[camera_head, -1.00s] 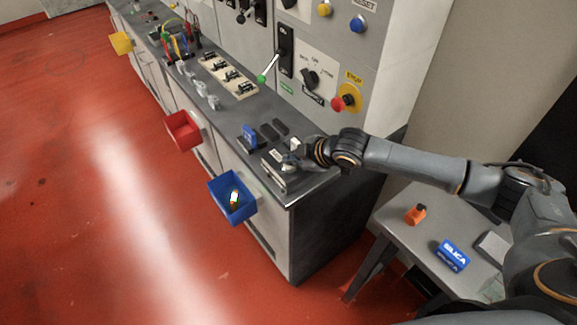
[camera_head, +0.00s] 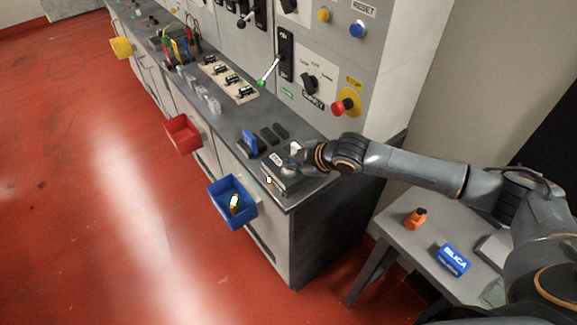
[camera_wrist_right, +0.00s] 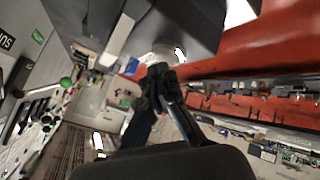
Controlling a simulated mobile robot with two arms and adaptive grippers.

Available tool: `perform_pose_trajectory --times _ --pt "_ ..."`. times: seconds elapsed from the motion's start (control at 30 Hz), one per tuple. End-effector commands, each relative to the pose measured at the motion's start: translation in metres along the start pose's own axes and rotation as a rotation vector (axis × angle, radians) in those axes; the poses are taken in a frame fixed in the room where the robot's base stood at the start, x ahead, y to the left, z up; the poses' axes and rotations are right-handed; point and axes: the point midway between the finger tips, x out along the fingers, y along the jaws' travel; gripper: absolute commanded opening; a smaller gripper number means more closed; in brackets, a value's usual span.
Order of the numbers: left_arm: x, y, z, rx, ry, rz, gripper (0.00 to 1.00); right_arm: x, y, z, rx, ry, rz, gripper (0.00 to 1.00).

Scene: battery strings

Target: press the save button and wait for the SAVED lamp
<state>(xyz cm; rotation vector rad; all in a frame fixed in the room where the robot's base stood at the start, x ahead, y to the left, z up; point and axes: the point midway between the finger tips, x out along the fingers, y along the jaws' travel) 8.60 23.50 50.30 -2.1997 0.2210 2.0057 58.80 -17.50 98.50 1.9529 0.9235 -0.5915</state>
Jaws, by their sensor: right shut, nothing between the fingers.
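A small grey box-shaped device (camera_head: 280,186) sits at the near corner of the bench top. Its label is too small to read. A small bright spot (camera_head: 268,180) shows on its near face; I cannot read any lettering by it. My right gripper (camera_head: 291,171) reaches in from the right, with its fingertips at the top of the device. It is shut and empty, and it hides part of the device's top, so the button itself is not clear. The shut fingers also show in the right wrist view (camera_wrist_right: 158,75). My left gripper is not in view.
A blue holder (camera_head: 250,141) and dark blocks (camera_head: 272,132) stand behind the device. A blue bin (camera_head: 232,211) and a red bin (camera_head: 183,134) hang on the bench front. A side table (camera_head: 393,224) holds an orange bottle (camera_head: 415,218) and a blue SILICA box (camera_head: 453,259).

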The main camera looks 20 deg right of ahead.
Motion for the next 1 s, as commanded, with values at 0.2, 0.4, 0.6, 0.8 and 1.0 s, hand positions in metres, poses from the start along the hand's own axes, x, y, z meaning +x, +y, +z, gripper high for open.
perform_pose_trajectory --times 0.2,0.4,0.6,0.8,1.0 --pt "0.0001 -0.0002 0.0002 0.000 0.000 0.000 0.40 0.0004 -0.0010 0.0012 0.000 -0.003 -0.002 0.00" --pt "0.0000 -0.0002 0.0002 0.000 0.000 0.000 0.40 0.0017 -0.0020 0.0021 0.001 -0.003 -0.002 0.00" --pt "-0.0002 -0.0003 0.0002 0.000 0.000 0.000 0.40 0.0064 -0.0055 0.0051 0.002 -0.002 -0.003 0.00" --pt "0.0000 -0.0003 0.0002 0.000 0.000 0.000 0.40 0.0075 -0.0073 0.0067 0.002 -0.004 -0.005 0.00" --pt "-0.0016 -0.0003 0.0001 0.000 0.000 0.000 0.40 0.0072 -0.0081 0.0073 0.002 -0.007 -0.008 0.00"
